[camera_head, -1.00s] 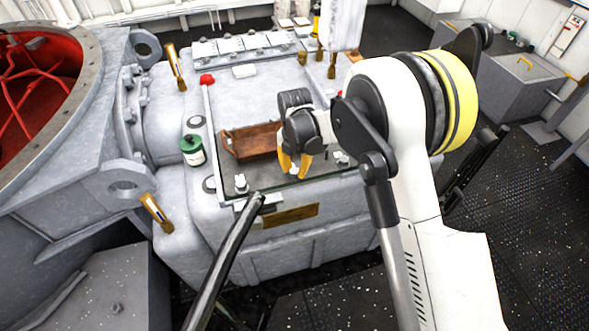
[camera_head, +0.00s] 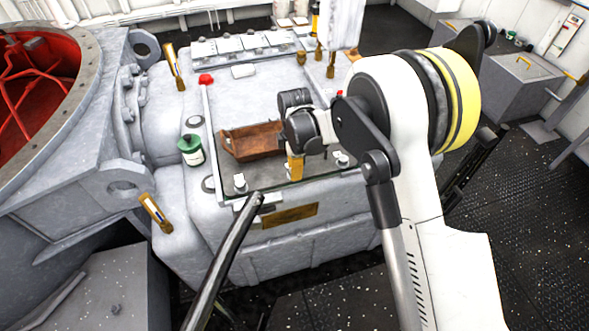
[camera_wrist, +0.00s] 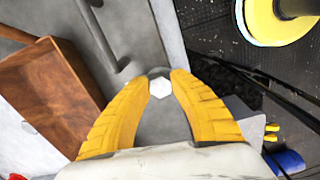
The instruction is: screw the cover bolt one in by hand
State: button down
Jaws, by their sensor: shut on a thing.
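My gripper (camera_head: 295,178) points down at the front edge of the grey cover plate (camera_head: 266,182), between two other bolts. In the wrist view, the yellow fingertips of my gripper (camera_wrist: 161,80) are closed on either side of a pale hexagonal bolt head (camera_wrist: 160,88). The bolt's shank is hidden, so I cannot tell how deep it sits. In the head view the fingers hide this bolt. Another bolt (camera_head: 240,184) stands at the cover's front left corner, and one more (camera_head: 343,160) is to the right of my gripper.
A brown wooden tray (camera_head: 236,146) lies on the cover just left of my gripper; it also shows in the wrist view (camera_wrist: 45,92). A green-lidded jar (camera_head: 192,152) stands left of the cover. A dark bar (camera_head: 228,250) rises in front. Brass fittings (camera_head: 155,211) stand at the left.

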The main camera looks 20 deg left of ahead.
jog(key=m, duration=0.4)
jog(key=shift+m, duration=0.3)
jog(key=m, duration=0.3)
jog(key=shift+s+m, duration=0.1)
jog(key=shift+m, duration=0.2)
jog(key=m, duration=0.4)
jog(key=shift+m, duration=0.3)
jog(key=m, duration=0.3)
jog(key=shift+s+a+m, duration=0.1)
jog(key=shift+m, duration=0.2)
jog(key=m, duration=0.8)
jog(key=shift+a, duration=0.15)
jog(key=m, duration=0.3)
jog(key=shift+m, duration=0.4)
jog(key=m, duration=0.3)
jog(key=shift+a+m, duration=0.1)
jog(key=shift+m, duration=0.3)
